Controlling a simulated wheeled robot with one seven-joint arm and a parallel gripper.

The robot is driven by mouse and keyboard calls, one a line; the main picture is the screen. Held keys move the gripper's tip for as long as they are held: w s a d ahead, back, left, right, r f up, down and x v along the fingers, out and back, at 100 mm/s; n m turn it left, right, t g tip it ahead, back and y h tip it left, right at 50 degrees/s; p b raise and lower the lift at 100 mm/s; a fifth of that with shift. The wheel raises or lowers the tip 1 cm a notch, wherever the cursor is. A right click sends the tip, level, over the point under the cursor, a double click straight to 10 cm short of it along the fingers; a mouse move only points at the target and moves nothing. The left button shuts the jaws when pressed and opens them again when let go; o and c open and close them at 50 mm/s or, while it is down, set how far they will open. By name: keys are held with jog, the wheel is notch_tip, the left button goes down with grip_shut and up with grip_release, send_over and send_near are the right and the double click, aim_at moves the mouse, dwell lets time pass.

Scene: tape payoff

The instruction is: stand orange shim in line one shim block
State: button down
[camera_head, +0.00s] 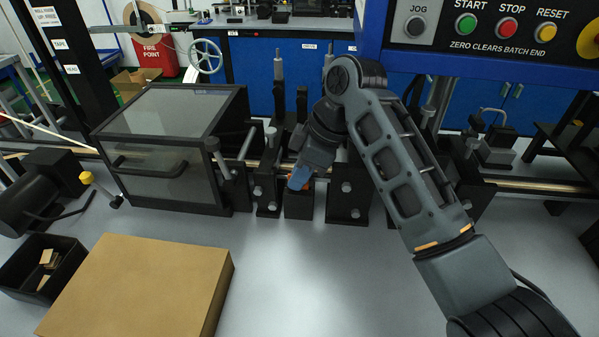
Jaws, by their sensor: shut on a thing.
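My arm reaches in from the lower right, and my gripper (299,180) points down at the line in the middle of the picture. It is shut on the orange shim (306,187), of which only a small orange part shows beside the fingertips. A small dark block (298,207), which looks like the shim block, stands directly below between black brackets. The gripper hides most of the shim and the block's top. I cannot tell whether the shim touches the block.
A glass-fronted black guard box (150,172) stands left of the gripper. Black brackets (348,190) stand close on the right. A cardboard box (140,285) and a black bin (40,268) are at the lower left. A control panel (490,25) hangs at the upper right. The grey surface in front is clear.

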jog(key=c, duration=1.2)
grip_release()
jog(key=v, duration=0.7)
jog(key=shift+r+b, duration=0.1)
jog(key=shift+b, duration=0.25)
jog(key=shift+d+r, duration=0.2)
jog(key=shift+r, duration=0.1)
